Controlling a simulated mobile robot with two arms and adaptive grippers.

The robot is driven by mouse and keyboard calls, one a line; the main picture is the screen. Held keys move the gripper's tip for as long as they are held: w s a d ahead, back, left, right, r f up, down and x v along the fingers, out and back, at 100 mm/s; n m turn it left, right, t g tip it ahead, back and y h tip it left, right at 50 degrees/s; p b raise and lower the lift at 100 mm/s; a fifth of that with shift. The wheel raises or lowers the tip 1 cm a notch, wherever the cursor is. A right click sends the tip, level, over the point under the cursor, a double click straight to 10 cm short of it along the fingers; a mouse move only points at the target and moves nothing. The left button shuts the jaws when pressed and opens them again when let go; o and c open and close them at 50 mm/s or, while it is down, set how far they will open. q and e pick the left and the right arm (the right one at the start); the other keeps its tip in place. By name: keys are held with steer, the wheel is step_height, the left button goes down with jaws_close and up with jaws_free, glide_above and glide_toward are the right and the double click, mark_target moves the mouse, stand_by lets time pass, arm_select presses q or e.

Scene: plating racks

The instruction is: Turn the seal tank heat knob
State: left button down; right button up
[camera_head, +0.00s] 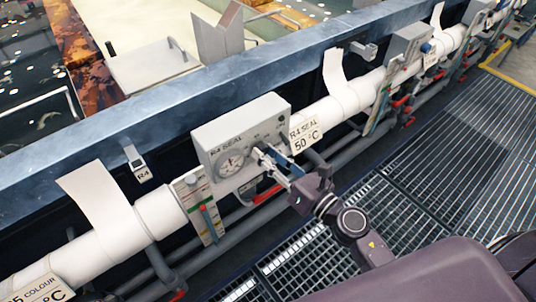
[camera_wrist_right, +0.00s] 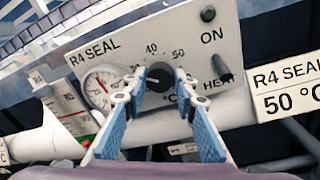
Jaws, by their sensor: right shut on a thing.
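The grey R4 SEAL control box (camera_head: 217,139) is mounted on the white pipe beside the tank. In the right wrist view its black heat knob (camera_wrist_right: 159,76) shows under a scale with 40 and 50, the °C mark lower right. My right gripper (camera_head: 263,153) reaches the box front from the lower right. Its two blue-padded fingers are closed on the knob's left and right sides, as the right wrist view shows. In the head view the fingers hide the knob. My left gripper is in neither view.
A round dial gauge (camera_wrist_right: 101,86) is left of the knob; a black HEAT lever (camera_wrist_right: 220,68) is close to its right. An R4 SEAL 50 °C sign (camera_head: 305,134) hangs right of the box. Grey pipes run below. Grated floor (camera_head: 420,190) lies at right.

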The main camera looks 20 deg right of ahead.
steer(key=shift+m, duration=0.9)
steer(key=m, duration=0.3)
steer(key=shift+m, duration=0.4)
steer(key=m, duration=0.3)
steer(key=shift+t+p, duration=0.35)
steer(key=shift+t, duration=0.05)
steer(key=m+p, duration=0.1)
steer(key=m, duration=0.2)
steer(key=shift+a+m+h, duration=0.1)
steer(key=shift+m+h, duration=0.2)
steer(key=shift+m, duration=0.1)
steer(key=m+p, duration=0.1)
steer(key=m, duration=0.2)
steer(key=m+p, duration=0.1)
steer(key=m, duration=0.2)
steer(key=shift+r+m+t+h+p, duration=0.1)
steer(key=shift+m+t+h+p, duration=0.2)
steer(key=shift+m+p, duration=0.1)
arm_select(q)
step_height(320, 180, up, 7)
steer(key=p, duration=0.2)
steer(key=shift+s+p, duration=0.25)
steer(key=shift+p, duration=0.05)
arm_select(e)
steer(key=shift+a+m+h, duration=0.1)
steer(key=shift+m+h, duration=0.3)
steer(key=shift+m, duration=2.4)
